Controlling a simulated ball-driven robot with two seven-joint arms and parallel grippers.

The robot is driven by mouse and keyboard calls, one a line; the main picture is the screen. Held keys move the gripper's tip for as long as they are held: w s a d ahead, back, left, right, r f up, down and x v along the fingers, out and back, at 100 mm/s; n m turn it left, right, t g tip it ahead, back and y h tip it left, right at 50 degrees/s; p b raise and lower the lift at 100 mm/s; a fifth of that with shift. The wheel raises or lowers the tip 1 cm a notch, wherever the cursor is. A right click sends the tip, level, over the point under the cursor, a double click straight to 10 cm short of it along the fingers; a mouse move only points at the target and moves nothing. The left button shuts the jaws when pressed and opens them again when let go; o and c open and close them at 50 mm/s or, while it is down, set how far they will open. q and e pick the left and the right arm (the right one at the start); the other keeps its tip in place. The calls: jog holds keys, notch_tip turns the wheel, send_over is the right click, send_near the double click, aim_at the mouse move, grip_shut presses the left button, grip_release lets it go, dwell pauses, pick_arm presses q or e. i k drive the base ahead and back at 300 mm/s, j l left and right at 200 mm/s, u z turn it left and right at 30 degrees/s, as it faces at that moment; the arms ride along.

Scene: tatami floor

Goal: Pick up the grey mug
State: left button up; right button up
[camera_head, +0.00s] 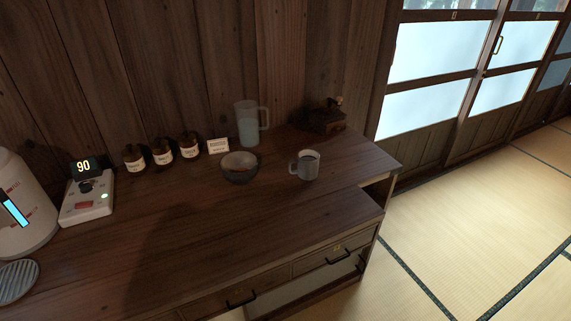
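The grey mug (309,166) stands upright on the wooden counter (215,232), right of the middle of the view. Its handle points to the left, and its inside looks dark. Neither of my grippers shows in the head view, so I cannot see where they are or whether they are open.
A dark bowl (239,168) stands left of the mug, and a pitcher (248,127) behind it. A wooden grinder (325,119) is at the back right. Jars (162,152), a small card (218,146), a control unit (88,199) and a white kettle (22,205) are leftward. Tatami floor (470,215) is clear.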

aim_at(304, 166)
jog(key=i+l+u, duration=0.1)
jog(key=l+u, duration=0.2)
jog(key=i+l+u, duration=0.1)
jog(key=l+u, duration=0.8)
jog(key=l, duration=2.45)
